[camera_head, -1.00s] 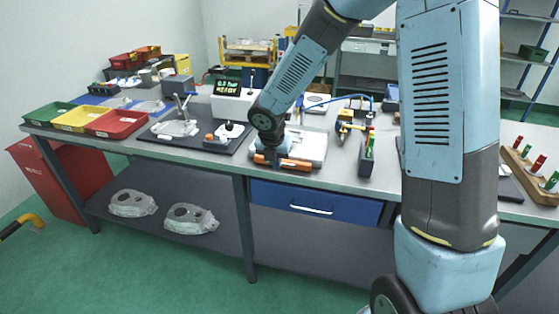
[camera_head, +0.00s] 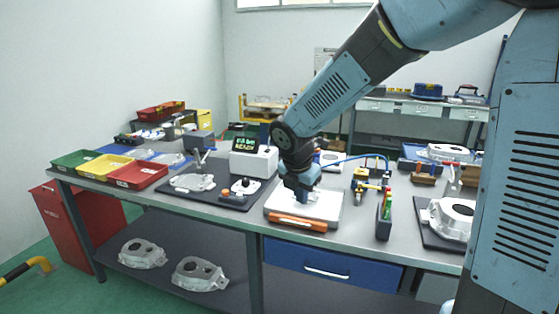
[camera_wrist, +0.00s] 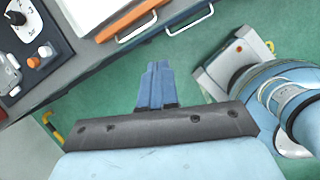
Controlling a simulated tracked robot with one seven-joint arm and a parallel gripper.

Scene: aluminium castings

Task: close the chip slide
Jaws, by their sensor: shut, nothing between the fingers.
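A flat white unit with an orange bar along its front edge (camera_head: 297,222) sits on the bench; I take it for the chip slide, but cannot tell how far open it is. In the wrist view the orange bar (camera_wrist: 127,20) shows at the top, beside a pale handle. My gripper (camera_wrist: 157,66) has its blue fingers together with nothing between them, apart from the bar, with green floor behind them. In the head view my gripper (camera_head: 304,193) shows in front of the white unit and hides part of its top.
A blue drawer (camera_head: 330,266) with a pale handle lies under the bench top. A dark board (camera_head: 215,190) with a casting and knobs is to the left. A small rack of coloured pieces (camera_head: 384,216) stands to the right. Floor in front is clear.

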